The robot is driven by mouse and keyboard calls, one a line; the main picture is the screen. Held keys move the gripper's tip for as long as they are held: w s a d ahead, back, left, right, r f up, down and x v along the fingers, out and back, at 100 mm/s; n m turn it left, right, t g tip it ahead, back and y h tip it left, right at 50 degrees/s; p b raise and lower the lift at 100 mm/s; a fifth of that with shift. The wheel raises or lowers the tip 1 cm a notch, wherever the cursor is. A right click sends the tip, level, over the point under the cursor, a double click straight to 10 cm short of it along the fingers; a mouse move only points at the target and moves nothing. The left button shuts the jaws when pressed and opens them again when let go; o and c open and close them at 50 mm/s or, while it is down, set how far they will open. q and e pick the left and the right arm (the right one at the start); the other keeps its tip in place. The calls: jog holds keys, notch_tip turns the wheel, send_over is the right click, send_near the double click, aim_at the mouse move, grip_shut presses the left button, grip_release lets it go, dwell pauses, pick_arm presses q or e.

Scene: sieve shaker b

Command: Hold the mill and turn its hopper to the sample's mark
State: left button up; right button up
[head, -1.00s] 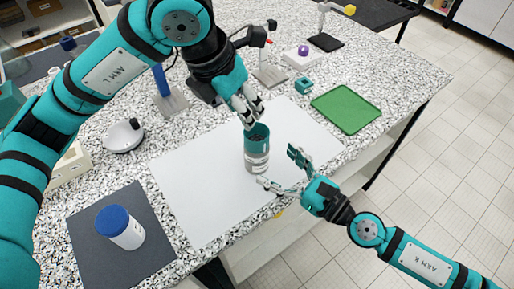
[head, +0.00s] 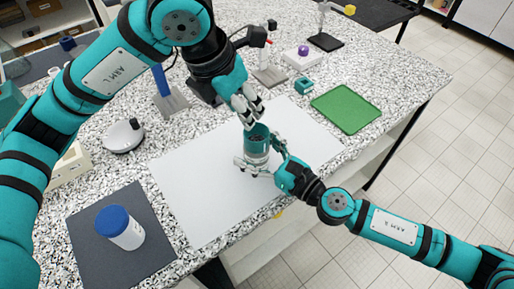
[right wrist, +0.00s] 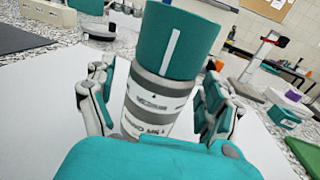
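The mill (head: 256,152) stands upright on a white sheet, with a teal hopper (right wrist: 180,45) above a grey-silver body (right wrist: 155,100). My left gripper (head: 250,118) is just above the hopper's rim, fingers pointing down and apart.
The jar is on a dark mat (head: 85,242). The white sheet (head: 200,190) is otherwise clear. The bench's front edge is close by my right arm.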

jog(key=c, duration=1.6)
pick_arm(q)
jog(key=shift+c, duration=0.3)
pick_arm(e)
jog(key=shift+c, duration=0.6)
pick_arm(q)
jog(key=shift+c, duration=1.1)
jog(key=w+f+m, duration=0.1)
jog(key=f+m, duration=0.2)
jog(key=m, duration=0.8)
jog(key=w+f+m, duration=0.2)
jog(key=f+m, duration=0.2)
jog(key=m, duration=0.8)
jog(key=w+f+m, duration=0.1)
jog(key=f+m, duration=0.2)
jog(key=m, duration=0.9)
jog(key=shift+w+d+f+t, duration=0.15)
jog(key=shift+w+d+t, duration=0.15)
jog(key=shift+d, duration=0.1)
